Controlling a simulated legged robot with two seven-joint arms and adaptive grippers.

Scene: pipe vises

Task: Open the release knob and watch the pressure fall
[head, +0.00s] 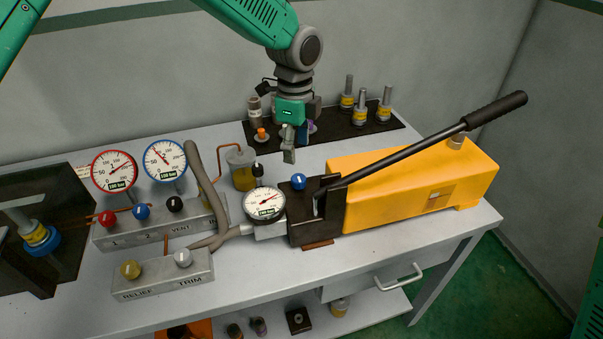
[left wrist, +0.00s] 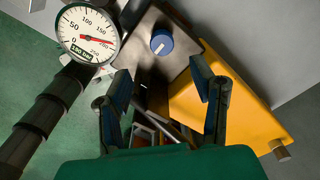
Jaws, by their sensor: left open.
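The yellow hand pump (head: 415,177) stands on the bench with a blue knob (head: 298,181) on top of its dark block (head: 318,217). A round white gauge (head: 264,202) sits left of the block. My left gripper (head: 295,148) hangs above and behind the blue knob, pointing down, open and empty. In the left wrist view the blue knob (left wrist: 162,41) shows beyond the gap between the two fingertips (left wrist: 161,80), apart from both. The gauge (left wrist: 88,35) shows at upper left there, its red needle pointing right near the 200 mark. My right gripper is not in view.
The pump's black lever (head: 430,139) slants up to the right. A manifold with red and blue gauges (head: 166,160), a RELIEF/TRIM block (head: 160,276) and a hose (head: 205,170) stand left. Fittings on a dark mat (head: 335,133) lie behind. The bench's front right is clear.

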